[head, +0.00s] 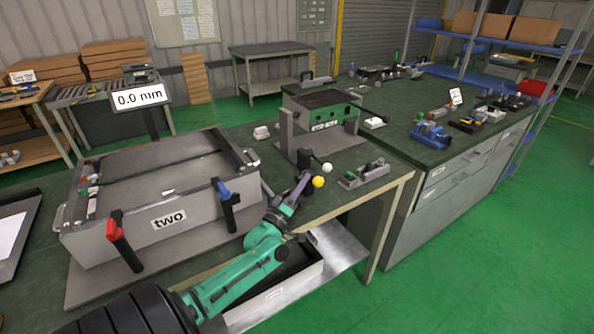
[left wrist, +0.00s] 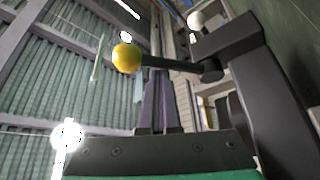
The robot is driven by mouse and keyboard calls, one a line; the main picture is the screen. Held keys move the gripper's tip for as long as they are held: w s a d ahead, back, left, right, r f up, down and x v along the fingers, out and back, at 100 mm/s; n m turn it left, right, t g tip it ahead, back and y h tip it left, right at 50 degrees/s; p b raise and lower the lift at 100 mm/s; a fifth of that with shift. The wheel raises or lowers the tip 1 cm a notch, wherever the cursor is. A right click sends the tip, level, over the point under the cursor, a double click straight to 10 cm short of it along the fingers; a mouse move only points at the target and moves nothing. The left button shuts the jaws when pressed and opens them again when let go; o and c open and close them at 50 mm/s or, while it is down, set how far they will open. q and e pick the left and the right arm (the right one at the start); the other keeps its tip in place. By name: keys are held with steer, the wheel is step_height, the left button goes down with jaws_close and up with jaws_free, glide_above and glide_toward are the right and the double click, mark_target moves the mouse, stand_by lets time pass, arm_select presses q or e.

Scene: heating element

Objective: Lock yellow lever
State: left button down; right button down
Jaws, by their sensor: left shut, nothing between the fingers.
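The yellow lever's ball knob (head: 318,181) shows in the head view at the near side of a grey fixture (head: 290,135) on the bench. In the left wrist view the yellow knob (left wrist: 126,57) sits on the end of a dark rod that runs right to a dark bracket (left wrist: 245,60). A white knob (head: 327,168) is just behind it, and also shows in the left wrist view (left wrist: 196,20). My left gripper (head: 304,177) is shut and empty, close beside the yellow knob on its left. In the left wrist view its fingers (left wrist: 158,85) partly overlap the rod; I cannot tell if they touch. My right gripper is out of view.
A large grey box labelled "two" (head: 168,220) with red and blue handles stands left of my arm. A small clamp-like part (head: 364,174) lies right of the knobs. A second bench (head: 440,140) holds several tools. Bench top between the knobs and clamp is narrow.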

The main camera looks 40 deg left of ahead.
arm_select(q)
steer(key=shift+s+d+f, duration=0.1)
steer(key=shift+d+f, duration=0.25)
steer(key=shift+f, duration=0.4)
steer(key=shift+s+f+b, duration=0.15)
steer(key=shift+b, duration=0.15)
steer(key=b+v, duration=0.2)
steer(key=v, duration=1.2)
steer(key=shift+s, duration=0.15)
steer(key=shift+d, duration=0.1)
